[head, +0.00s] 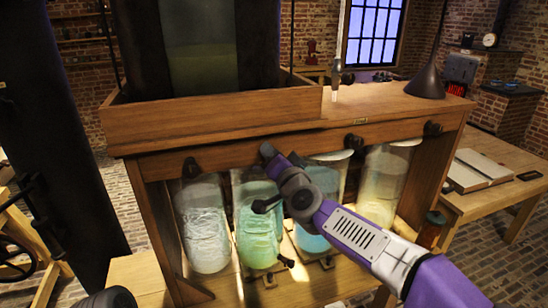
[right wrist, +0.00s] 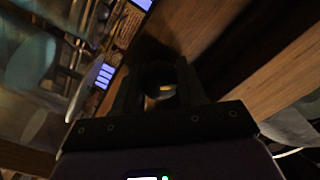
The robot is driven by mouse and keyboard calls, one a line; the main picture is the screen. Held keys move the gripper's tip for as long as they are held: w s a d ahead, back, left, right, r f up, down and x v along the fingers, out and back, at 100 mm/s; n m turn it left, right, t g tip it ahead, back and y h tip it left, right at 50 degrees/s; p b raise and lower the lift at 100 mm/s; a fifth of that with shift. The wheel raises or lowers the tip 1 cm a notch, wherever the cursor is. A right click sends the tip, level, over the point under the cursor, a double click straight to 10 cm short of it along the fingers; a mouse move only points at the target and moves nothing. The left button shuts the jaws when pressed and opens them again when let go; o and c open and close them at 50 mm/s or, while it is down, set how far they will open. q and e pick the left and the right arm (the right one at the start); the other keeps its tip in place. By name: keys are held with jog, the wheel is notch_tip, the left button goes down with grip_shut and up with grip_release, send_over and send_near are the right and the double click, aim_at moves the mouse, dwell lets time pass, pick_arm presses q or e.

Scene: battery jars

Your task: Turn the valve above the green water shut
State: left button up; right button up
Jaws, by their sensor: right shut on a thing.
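The jar with green water (head: 257,232) is second from the left in the row under the wooden bench, partly covered by my right arm. My right gripper (head: 267,151) reaches the bench's front board just above this jar. The valve there is hidden behind the gripper in the head view. In the right wrist view, the dark round valve knob (right wrist: 159,82) sits between the two fingers of my right gripper (right wrist: 160,72), which are shut on it. How far the valve is turned cannot be told. My left gripper is not in view.
Dark valves sit above the white jar's water at left (head: 190,167), the blue water (head: 354,141) and the pale yellow water (head: 432,129). The blue jar (head: 325,178) is partly behind my right arm. A wooden side table (head: 520,188) stands at right.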

jog(key=m+b, duration=0.1)
jog(key=m, duration=0.3)
jog(key=shift+d+r+m, duration=0.1)
jog(key=shift+d+m, duration=0.05)
jog(key=shift+m, duration=0.25)
jog(key=m, duration=0.4)
jog(key=shift+b, duration=0.4)
jog(key=o, duration=1)
jog(key=shift+s, duration=0.1)
